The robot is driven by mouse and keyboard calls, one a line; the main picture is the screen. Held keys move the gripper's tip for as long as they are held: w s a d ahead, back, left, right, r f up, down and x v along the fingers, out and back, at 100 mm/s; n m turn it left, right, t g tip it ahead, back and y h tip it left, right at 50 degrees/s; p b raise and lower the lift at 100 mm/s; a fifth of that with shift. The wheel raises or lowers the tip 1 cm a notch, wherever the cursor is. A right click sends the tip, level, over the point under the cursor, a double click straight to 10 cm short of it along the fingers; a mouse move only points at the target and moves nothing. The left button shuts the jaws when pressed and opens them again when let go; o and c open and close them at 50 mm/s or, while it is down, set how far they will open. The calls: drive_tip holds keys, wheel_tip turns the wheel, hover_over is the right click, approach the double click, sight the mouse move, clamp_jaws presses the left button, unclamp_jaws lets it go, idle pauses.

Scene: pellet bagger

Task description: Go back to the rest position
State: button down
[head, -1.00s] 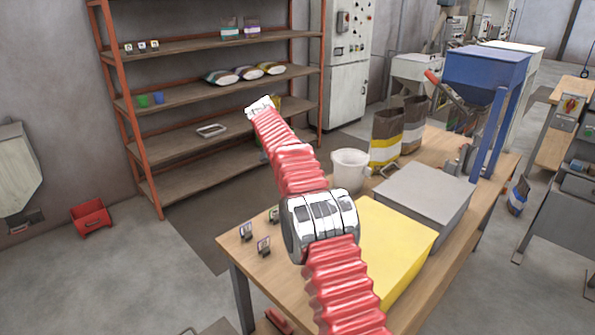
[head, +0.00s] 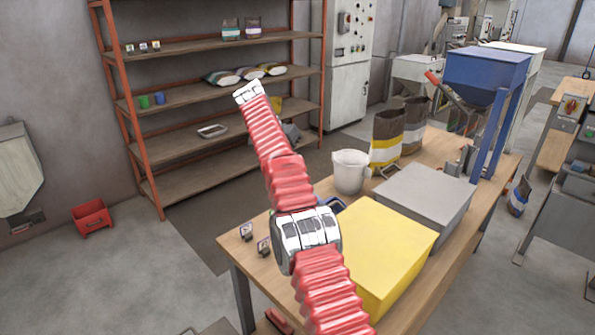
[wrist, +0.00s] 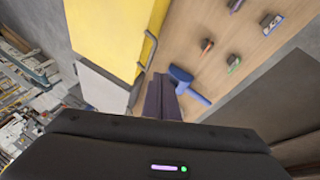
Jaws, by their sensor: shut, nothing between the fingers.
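My red-sleeved arm (head: 290,185) rises across the head view above the near end of the wooden table, its white upper band (head: 248,92) in front of the shelves. I cannot make out my gripper's fingertips in the head view. In the wrist view my gripper (wrist: 163,90) is shut and empty, its dark purple fingers together. It points down toward the table. A blue tool with a handle (wrist: 190,88) lies on the wood beyond the fingers, apparently below them. A blue object (head: 332,203) shows partly behind my arm in the head view.
The wooden table (head: 250,275) holds a yellow box (head: 385,245), a grey box (head: 425,195), a white jug (head: 350,172), open sacks (head: 386,140) and small labelled items (head: 264,247). A blue hopper (head: 487,70) stands behind. The floor to the left is clear around a red bin (head: 91,217).

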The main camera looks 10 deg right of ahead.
idle(0.3)
drive_tip(key=shift+a+f+n+y, duration=0.9)
drive_tip(key=shift+a+f+n, duration=0.5)
drive_tip(key=shift+f+n, duration=2.15)
drive_tip(key=s+r+n+t+y, duration=0.1)
drive_tip(key=s+r+t+y, duration=0.1)
drive_tip(key=s, duration=2)
drive_tip(key=s+r+t+y, duration=0.1)
drive_tip(key=s+r+t, duration=0.3)
drive_tip(key=s, duration=1.9)
drive_tip(key=shift+s+a+r+n+y, duration=0.2)
drive_tip(key=shift+s+r+n+y, duration=0.1)
drive_tip(key=shift+n+y, duration=0.1)
